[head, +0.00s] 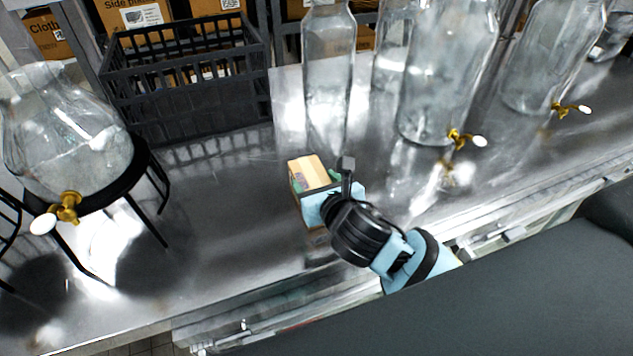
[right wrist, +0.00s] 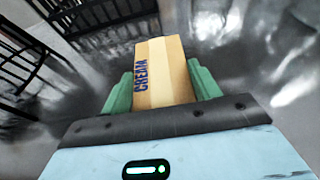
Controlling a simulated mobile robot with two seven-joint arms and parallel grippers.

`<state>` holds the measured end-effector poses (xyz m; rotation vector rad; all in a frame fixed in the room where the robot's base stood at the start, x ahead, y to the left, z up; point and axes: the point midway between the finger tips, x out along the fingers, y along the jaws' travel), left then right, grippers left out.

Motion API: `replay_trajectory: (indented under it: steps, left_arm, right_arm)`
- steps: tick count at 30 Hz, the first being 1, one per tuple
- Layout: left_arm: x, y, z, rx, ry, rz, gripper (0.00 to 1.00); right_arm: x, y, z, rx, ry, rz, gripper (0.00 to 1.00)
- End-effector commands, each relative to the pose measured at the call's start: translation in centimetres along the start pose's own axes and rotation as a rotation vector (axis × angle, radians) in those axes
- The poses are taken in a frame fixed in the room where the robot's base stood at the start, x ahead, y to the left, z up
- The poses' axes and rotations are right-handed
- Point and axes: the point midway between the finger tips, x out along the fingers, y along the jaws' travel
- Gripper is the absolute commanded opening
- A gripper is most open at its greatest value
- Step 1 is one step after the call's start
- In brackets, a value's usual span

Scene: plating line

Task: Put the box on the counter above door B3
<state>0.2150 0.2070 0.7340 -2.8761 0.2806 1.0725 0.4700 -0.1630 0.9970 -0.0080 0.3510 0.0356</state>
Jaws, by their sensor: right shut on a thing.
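The box (head: 311,172) is a small tan carton over the steel counter (head: 215,215). In the right wrist view the box (right wrist: 166,72) shows the word "CREAM" on its side. My right gripper (head: 322,180) is shut on the box, with a green finger on each side of it in the right wrist view (right wrist: 162,90). I cannot tell whether the box touches the counter. Drawer or door fronts show below the counter edge, but no B3 label is readable. My left gripper is not in view.
A black basket (head: 190,88) stands behind and left of the box. A glass dispenser (head: 65,125) on a black stand is at the left. A tall glass bottle (head: 328,65) is just behind the box, and large tapped jars (head: 445,75) stand right.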

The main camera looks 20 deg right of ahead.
Motion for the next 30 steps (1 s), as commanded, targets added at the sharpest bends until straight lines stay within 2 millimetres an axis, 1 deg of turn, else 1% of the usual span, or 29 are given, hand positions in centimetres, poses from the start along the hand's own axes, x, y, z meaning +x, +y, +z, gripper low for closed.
replay_trajectory:
  steps: [2,10,11,15,16,23,30]
  left_arm:
    - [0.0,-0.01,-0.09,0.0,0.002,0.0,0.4]
    - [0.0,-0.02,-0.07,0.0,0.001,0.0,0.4]
    - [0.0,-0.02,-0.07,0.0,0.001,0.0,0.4]
    - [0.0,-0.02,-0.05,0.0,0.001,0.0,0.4]
    - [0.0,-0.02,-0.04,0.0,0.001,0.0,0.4]
    - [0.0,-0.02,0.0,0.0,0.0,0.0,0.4]
    - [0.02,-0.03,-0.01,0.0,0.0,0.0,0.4]
  right_arm:
    - [-0.03,0.02,0.31,0.001,-0.008,0.001,0.2]
    - [0.04,0.04,0.07,0.001,-0.007,0.002,0.2]
    - [0.07,0.05,-0.16,0.001,-0.002,0.001,0.63]
    - [0.06,0.05,-0.14,0.001,-0.002,0.001,0.81]
    - [0.06,0.05,-0.14,0.001,-0.002,0.001,0.83]
    - [0.06,0.05,-0.15,0.001,-0.002,0.001,0.83]
    - [0.11,-0.19,0.31,0.0,-0.002,0.0,0.83]
